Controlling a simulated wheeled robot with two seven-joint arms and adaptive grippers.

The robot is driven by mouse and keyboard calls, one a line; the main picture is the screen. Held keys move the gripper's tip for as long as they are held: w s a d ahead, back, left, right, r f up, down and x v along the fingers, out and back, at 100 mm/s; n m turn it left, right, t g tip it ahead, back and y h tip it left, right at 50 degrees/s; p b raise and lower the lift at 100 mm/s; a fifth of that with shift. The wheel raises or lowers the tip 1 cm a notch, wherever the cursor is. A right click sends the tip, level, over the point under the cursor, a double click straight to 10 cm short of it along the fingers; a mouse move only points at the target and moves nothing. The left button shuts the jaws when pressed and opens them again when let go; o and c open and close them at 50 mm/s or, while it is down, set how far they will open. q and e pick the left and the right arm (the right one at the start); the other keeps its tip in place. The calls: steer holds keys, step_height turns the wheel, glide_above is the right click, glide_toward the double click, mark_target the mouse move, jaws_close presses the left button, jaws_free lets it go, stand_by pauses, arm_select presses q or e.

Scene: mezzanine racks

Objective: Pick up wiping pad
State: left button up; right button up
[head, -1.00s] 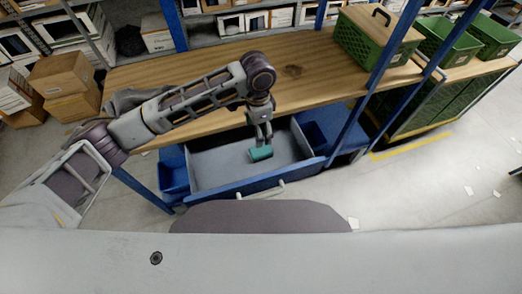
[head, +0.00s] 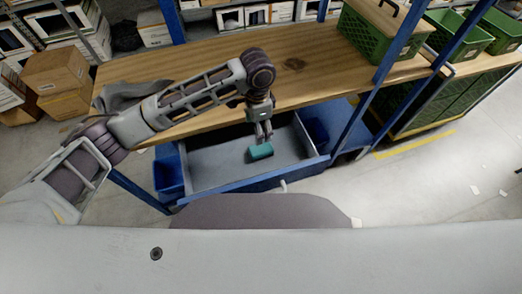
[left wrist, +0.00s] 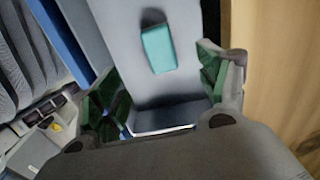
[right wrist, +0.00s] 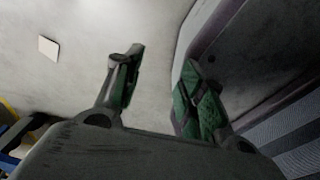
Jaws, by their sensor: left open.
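The teal wiping pad (head: 260,152) lies in the open grey-lined drawer (head: 212,172) below the wooden bench. My left gripper (head: 264,137) points down into the drawer, at the far side of the pad. In the left wrist view the pad (left wrist: 158,48) lies beyond the spread fingers of my left gripper (left wrist: 163,88), with nothing between them. The gripper is open and does not hold the pad; the height between them is hard to tell. My right gripper (right wrist: 163,68) shows only in the right wrist view, open and empty above the floor.
The wooden bench top (head: 205,68) overhangs the back of the drawer. Blue bins (head: 169,174) flank the drawer, and a blue post (head: 372,95) rises to its right. A lidded green crate (head: 378,38) stands on the bench. Floor at the right is mostly clear.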

arm_select(q)
steer(key=f, duration=0.1)
glide_above(259, 148)
step_height(259, 148, down, 7)
steer(key=shift+a+r, duration=0.1)
steer(key=shift+r, duration=0.1)
steer(key=shift+f, duration=0.55)
steer(key=shift+s+f, duration=0.1)
steer(key=shift+f, duration=2.4)
arm_select(e)
steer(key=shift+w+d+f, duration=0.1)
steer(key=shift+w+f, duration=0.05)
steer(key=shift+w, duration=0.9)
